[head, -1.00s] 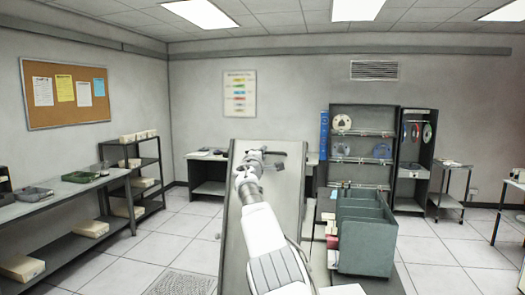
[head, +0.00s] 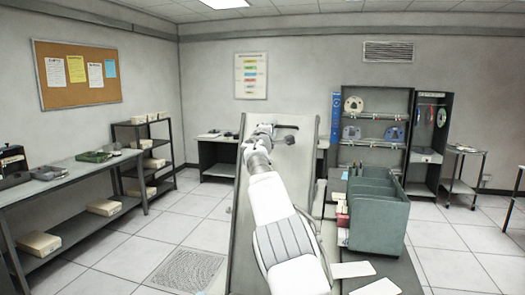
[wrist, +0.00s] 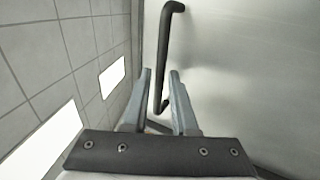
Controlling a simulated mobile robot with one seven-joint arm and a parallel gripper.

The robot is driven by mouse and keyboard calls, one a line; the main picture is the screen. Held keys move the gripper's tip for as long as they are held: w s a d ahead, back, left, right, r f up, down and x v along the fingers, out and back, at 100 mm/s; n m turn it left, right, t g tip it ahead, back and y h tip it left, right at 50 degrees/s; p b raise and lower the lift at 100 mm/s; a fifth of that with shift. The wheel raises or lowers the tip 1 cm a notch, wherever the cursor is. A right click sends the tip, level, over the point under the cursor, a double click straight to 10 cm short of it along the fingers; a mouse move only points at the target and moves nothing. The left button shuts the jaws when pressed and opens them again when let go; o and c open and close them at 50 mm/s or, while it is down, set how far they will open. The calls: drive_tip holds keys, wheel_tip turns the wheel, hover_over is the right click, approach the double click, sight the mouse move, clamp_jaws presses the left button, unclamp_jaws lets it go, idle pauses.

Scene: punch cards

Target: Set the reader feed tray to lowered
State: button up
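A large grey upright panel (head: 303,165) stands in front of me in the head view, leaning slightly. I cannot tell for sure whether it is the reader feed tray. A dark bar handle (head: 287,127) is at its top; in the wrist view the black handle (wrist: 159,60) runs along the panel's smooth grey face (wrist: 240,75). My gripper (head: 266,132) is at the panel's top beside the handle. In the wrist view my gripper (wrist: 160,72) is open, and the handle's lower part appears between its two fingers. Contact cannot be told.
A green divided bin (head: 375,222) and white cards (head: 352,269) are on a dark surface at right. Shelving (head: 372,100) stands behind it. A long bench (head: 75,184) lines the left wall. The tiled floor at left is open, with a floor grille (head: 187,270).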

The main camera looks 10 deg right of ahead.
drive_tip(key=b+v, duration=1.3)
drive_tip(key=v, duration=0.2)
drive_tip(key=shift+s+a, duration=0.2)
drive_tip(key=shift+s, duration=0.05)
